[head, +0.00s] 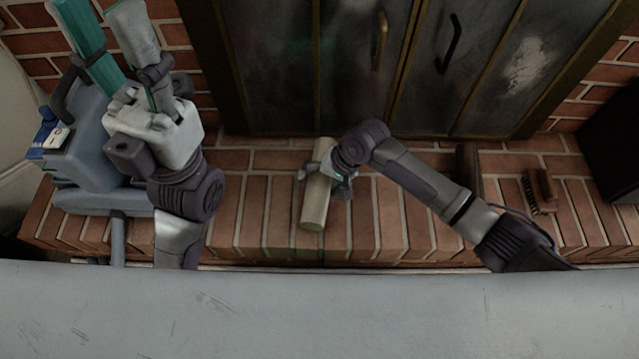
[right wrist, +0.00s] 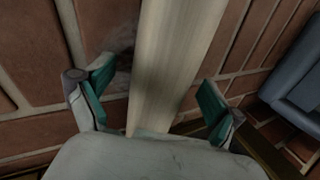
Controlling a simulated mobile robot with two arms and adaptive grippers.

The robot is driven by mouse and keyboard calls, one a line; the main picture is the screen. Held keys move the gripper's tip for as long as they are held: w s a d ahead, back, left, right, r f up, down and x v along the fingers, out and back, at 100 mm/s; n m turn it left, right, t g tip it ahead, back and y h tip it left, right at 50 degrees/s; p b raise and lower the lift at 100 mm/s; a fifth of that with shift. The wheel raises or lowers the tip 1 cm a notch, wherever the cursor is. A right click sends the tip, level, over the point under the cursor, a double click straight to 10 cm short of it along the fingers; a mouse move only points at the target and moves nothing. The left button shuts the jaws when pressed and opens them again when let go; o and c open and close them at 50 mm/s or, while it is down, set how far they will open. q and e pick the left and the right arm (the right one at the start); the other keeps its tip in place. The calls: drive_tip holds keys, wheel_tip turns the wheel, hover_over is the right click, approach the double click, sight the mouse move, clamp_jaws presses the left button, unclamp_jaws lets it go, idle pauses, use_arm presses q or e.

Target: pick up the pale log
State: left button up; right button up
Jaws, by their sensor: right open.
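The pale log (head: 314,208) lies lengthwise on the brick hearth, in front of the dark doors. My right gripper (head: 328,174) is over its middle with its fingers open. In the right wrist view the log (right wrist: 172,65) runs between the two teal-padded fingers of the right gripper (right wrist: 156,97), with a gap showing on either side. Its near end is hidden by the gripper body. My left gripper (head: 110,45) is up at the left, close to the camera, with its fingers apart and nothing between them.
Glass fireplace doors (head: 345,60) with handles stand behind the hearth (head: 260,215). A blue-grey container (head: 85,140) stands at the left end, partly behind my left arm. A small brown brush-like item (head: 541,190) lies at the right. A black box (head: 612,140) is at the far right.

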drive_tip(key=shift+c, duration=0.2)
drive_tip(key=c, duration=1.6)
drive_tip(key=shift+r, duration=0.1)
clamp_jaws()
drive_tip(key=shift+r, duration=0.1)
